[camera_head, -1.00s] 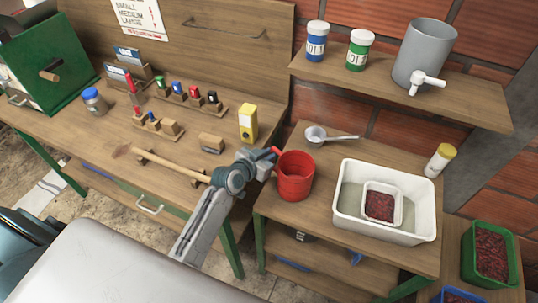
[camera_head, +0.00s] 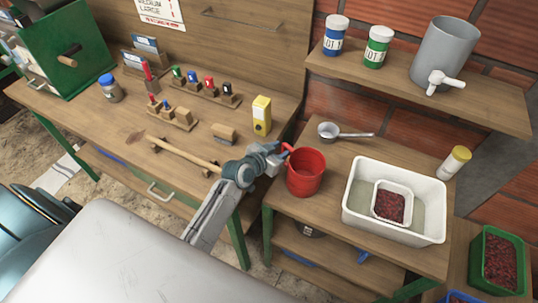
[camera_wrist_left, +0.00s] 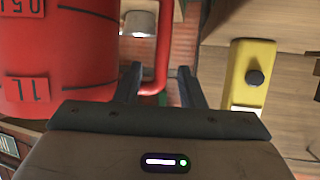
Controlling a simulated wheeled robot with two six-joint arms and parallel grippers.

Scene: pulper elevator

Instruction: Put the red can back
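The red can (camera_head: 306,174) is a cup-like measuring can with a side handle. It stands upright near the left edge of the side table (camera_head: 328,208). In the left wrist view the can (camera_wrist_left: 60,55) fills the upper left, with "1L" and "05L" marks. My left gripper (camera_head: 280,157) is at the can's handle side. In the left wrist view its two fingers (camera_wrist_left: 160,88) are apart, with the red handle (camera_wrist_left: 164,40) between them. I see clear gaps beside the handle, so no grip shows. My right gripper is not in view.
A white tub (camera_head: 358,222) holding a smaller container stands right of the can. A metal scoop (camera_head: 330,131) lies behind it. A yellow box (camera_head: 261,115) and a wooden stick (camera_head: 185,152) are on the left bench. A shelf (camera_head: 400,80) with jars and a grey tank is above.

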